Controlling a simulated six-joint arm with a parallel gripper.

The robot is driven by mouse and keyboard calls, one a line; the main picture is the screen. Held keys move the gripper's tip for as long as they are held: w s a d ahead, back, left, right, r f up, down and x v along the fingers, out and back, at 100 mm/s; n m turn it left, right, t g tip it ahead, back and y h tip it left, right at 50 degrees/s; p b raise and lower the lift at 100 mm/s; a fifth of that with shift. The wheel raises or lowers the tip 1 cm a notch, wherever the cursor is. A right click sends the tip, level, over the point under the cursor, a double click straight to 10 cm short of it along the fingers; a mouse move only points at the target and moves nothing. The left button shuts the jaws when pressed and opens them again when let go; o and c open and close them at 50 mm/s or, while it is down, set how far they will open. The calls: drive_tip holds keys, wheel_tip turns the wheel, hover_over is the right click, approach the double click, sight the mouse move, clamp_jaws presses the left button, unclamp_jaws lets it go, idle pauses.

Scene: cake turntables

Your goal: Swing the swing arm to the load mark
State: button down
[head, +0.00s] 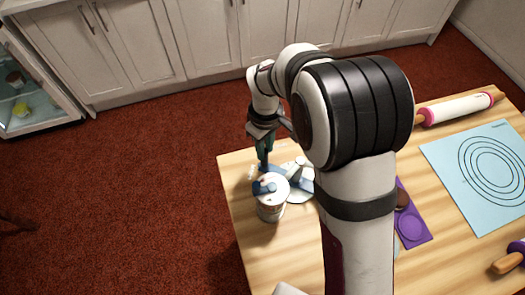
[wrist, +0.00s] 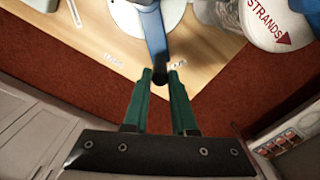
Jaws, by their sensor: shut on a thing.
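The swing arm is a blue bar with a dark end (wrist: 160,72), reaching down from the white round part of a turntable (wrist: 130,14) in the wrist view. My gripper (wrist: 160,78) has green fingers on either side of that dark end and is shut on it. In the head view my gripper (head: 263,164) is at the table's left back corner, above blue and white parts largely hidden by my arm. I cannot read either surely, so which is the load mark is unclear.
The wooden table (head: 250,250) ends just past my fingers, above red carpet. A purple tray (head: 412,228), blue mat (head: 450,165) and rolling pin (head: 458,108) lie right.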

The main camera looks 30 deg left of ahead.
drive_tip(key=shift+w, duration=0.65)
